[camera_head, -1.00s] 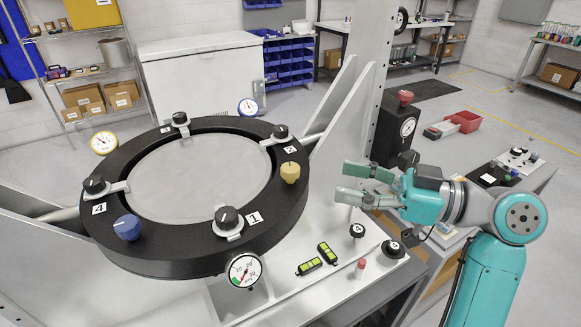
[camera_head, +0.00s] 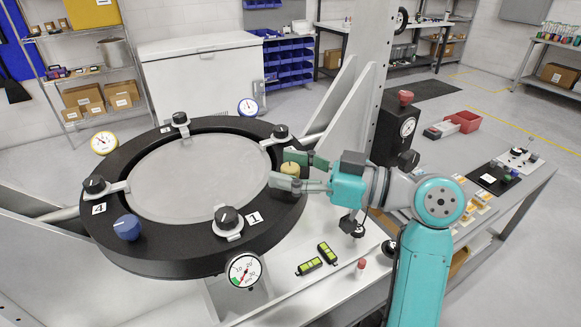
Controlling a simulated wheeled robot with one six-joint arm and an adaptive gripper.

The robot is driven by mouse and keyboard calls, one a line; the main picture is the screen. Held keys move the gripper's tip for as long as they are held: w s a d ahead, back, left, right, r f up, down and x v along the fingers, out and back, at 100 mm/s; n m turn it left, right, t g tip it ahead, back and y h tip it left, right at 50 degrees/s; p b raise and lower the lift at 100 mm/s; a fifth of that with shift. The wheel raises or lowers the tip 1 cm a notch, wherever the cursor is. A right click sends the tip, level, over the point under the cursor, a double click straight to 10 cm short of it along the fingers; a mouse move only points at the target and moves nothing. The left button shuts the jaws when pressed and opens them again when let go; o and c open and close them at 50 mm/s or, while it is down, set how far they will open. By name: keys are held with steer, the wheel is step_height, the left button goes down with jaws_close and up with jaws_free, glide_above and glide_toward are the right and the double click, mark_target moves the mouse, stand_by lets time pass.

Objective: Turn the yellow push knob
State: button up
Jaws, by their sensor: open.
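The yellow push knob (camera_head: 290,169) sits on the right side of the black ring (camera_head: 165,262) of the mirror fixture. My gripper (camera_head: 288,171) reaches in from the right with its two green fingers open. One finger is on the far side of the knob and the other on the near side. The knob shows between the fingertips, partly covered by the near finger. I cannot tell whether either finger touches it. The label beside the knob is hidden by my gripper.
Black clamp knobs stand on the ring, at label 1 (camera_head: 254,218) and label 4 (camera_head: 99,208) among others. A blue knob (camera_head: 127,227) is at the front left. A dial gauge (camera_head: 244,270) hangs at the front. An upright bracket (camera_head: 343,110) rises behind my gripper.

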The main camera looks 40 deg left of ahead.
jaws_close()
steer(key=shift+t, duration=0.3)
steer(key=m+t+y, duration=0.1)
steer(key=m+t, duration=0.3)
steer(key=t, duration=0.2)
steer(key=shift+s, duration=0.1)
steer(key=shift+m+t+h, duration=0.4)
steer(key=shift+m+t, duration=0.8)
steer(key=shift+t, duration=0.5)
steer(key=shift+m+t+h, duration=0.4)
steer(key=shift+m+t, duration=0.8)
steer(key=shift+t, duration=0.5)
steer(key=shift+t, duration=0.3)
jaws_free()
steer(key=shift+d, duration=0.1)
